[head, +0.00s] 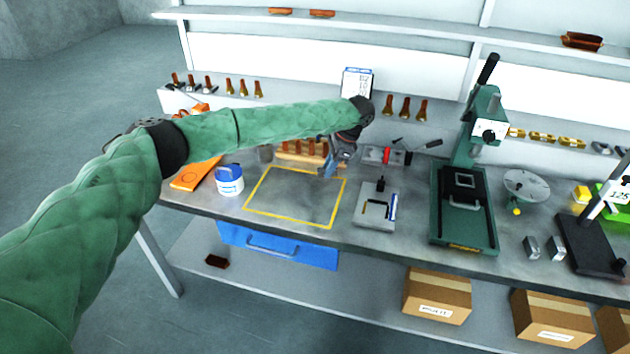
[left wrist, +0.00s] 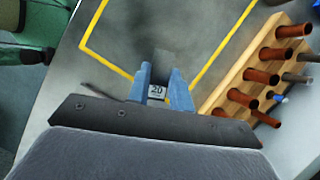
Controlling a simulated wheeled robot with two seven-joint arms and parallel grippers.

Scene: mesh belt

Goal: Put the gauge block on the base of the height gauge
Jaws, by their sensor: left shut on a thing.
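My left gripper (head: 331,166) is over the bench near the far right corner of the yellow outline. In the left wrist view its blue fingers (left wrist: 160,88) are shut on a small grey gauge block (left wrist: 157,91) marked "20". The fingers hide most of the block, and I cannot make it out in the head view. The height gauge (head: 612,200) stands at the right edge of the head view, with its dark base (head: 591,248) flat on the bench and a "125" display. The base top looks bare. My right gripper is not in view.
A green press (head: 463,207) stands between my left gripper and the height gauge. A grey plate (head: 374,208) lies left of it. Two metal blocks (head: 532,247) (head: 557,249) and a round dish (head: 526,184) sit near the base. A wooden tool rack (left wrist: 247,75) is beside the gripper.

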